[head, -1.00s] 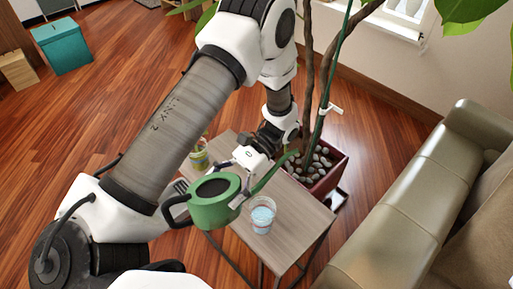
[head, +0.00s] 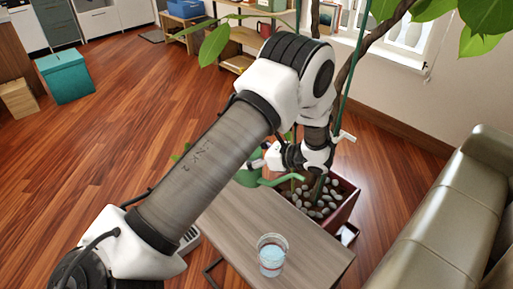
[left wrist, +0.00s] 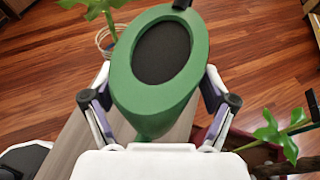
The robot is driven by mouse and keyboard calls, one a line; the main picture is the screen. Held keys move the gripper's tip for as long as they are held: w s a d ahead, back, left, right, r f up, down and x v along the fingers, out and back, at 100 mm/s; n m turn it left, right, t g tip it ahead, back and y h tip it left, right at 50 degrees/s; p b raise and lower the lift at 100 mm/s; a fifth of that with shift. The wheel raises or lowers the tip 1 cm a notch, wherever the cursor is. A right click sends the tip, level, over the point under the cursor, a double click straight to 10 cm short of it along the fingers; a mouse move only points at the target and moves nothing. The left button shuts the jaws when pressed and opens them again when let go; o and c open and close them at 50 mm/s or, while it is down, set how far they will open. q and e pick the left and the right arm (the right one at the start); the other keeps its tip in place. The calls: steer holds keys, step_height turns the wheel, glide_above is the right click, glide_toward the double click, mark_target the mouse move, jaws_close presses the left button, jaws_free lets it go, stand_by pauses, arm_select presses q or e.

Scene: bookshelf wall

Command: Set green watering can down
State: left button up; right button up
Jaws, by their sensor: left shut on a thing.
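The green watering can (left wrist: 190,50) fills the upper middle of the left wrist view, its dark round opening facing the camera. My left gripper (left wrist: 158,92) is shut on it, with a finger on each side. In the head view most of the watering can (head: 248,176) is hidden behind my left arm, and its spout points right toward the plant pot. My left gripper (head: 265,160) is at the far end of the wooden table (head: 230,222). I cannot tell whether the can touches the tabletop. My right gripper is not in view.
A clear cup of bluish liquid (head: 271,256) stands on the near part of the table. A red plant pot (head: 345,206) with stones and a tall plant adjoins the far right side. A grey-green sofa (head: 425,235) is at right. The tabletop between cup and can is bare.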

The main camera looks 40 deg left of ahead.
arm_select(q)
step_height(320, 180, down, 9)
steer(key=shift+r, duration=0.15)
steer(key=o, duration=1.1)
steer(key=shift+s, duration=0.1)
steer(key=shift+r, duration=0.1)
steer(key=b+v, duration=0.1)
steer(key=v, duration=1.1)
